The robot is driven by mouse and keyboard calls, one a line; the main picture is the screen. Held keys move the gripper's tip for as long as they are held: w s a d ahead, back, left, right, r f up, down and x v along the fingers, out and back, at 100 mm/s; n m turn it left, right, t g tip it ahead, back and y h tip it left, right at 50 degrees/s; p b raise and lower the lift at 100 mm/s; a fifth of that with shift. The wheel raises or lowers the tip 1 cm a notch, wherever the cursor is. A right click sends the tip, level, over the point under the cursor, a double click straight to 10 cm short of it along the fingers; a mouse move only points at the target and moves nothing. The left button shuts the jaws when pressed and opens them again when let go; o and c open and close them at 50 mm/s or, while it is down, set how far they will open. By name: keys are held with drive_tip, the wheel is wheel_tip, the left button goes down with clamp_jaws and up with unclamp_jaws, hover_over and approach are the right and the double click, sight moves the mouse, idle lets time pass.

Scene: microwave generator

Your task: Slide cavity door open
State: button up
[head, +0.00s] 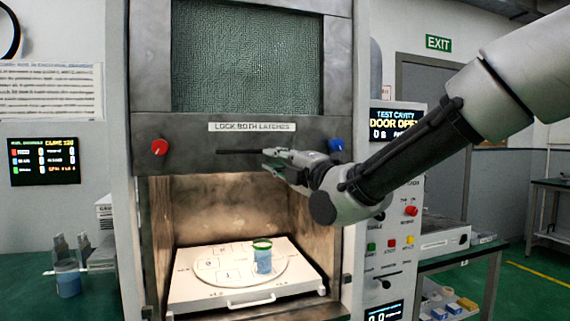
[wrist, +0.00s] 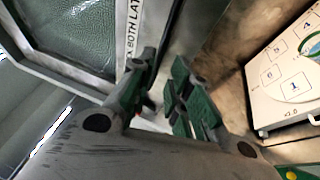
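The cavity door (head: 160,130) is raised, with its mesh window (head: 247,60) above and the lit cavity open below it. A label reading "LOCK BOTH LATCHES" (head: 252,127) is on its lower panel. A dark handle bar (head: 238,151) runs along the door's lower edge. My gripper (head: 270,158) is at the right end of this bar. In the wrist view my gripper (wrist: 163,82) has its fingers apart, near the door's lower panel. I cannot tell whether a finger touches the bar. The door window (wrist: 75,30) also shows there.
A red knob (head: 159,147) and a blue knob (head: 335,145) flank the bar. Inside the cavity, a white tray (head: 205,296) bears a round plate and a blue cup with a green rim (head: 263,260). A display (head: 395,124) reads "DOOR OPEN". A control panel stands right.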

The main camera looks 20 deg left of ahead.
drive_tip(key=shift+v, duration=1.75)
wheel_tip(320, 180, down, 13)
drive_tip(key=d+m+g+h, duration=0.2)
drive_tip(key=m+g+h, duration=0.1)
drive_tip(key=m+h, duration=0.3)
drive_tip(key=s+d+f+m+g+h, duration=0.1)
drive_tip(key=d+f+m+h, duration=0.1)
drive_tip(key=d+f+m, duration=0.3)
drive_tip(key=s+d+f+m+g+h, duration=0.1)
drive_tip(key=s+d+f+m+h, duration=0.1)
drive_tip(key=d, duration=0.5)
drive_tip(key=s+d+m+h, duration=0.2)
drive_tip(key=s+d+m, duration=0.3)
drive_tip(key=d, duration=0.8)
drive_tip(key=s+d+m+g+h, duration=0.1)
drive_tip(key=s+d+m, duration=0.5)
drive_tip(key=d, duration=0.8)
drive_tip(key=s+d+m+h, duration=0.3)
drive_tip(key=s+d+m, duration=0.3)
drive_tip(key=d, duration=0.7)
drive_tip(key=shift+s+d+r+g+h, duration=0.3)
drive_tip(key=shift+s+d+r+h, duration=0.1)
drive_tip(key=shift+s, duration=0.35)
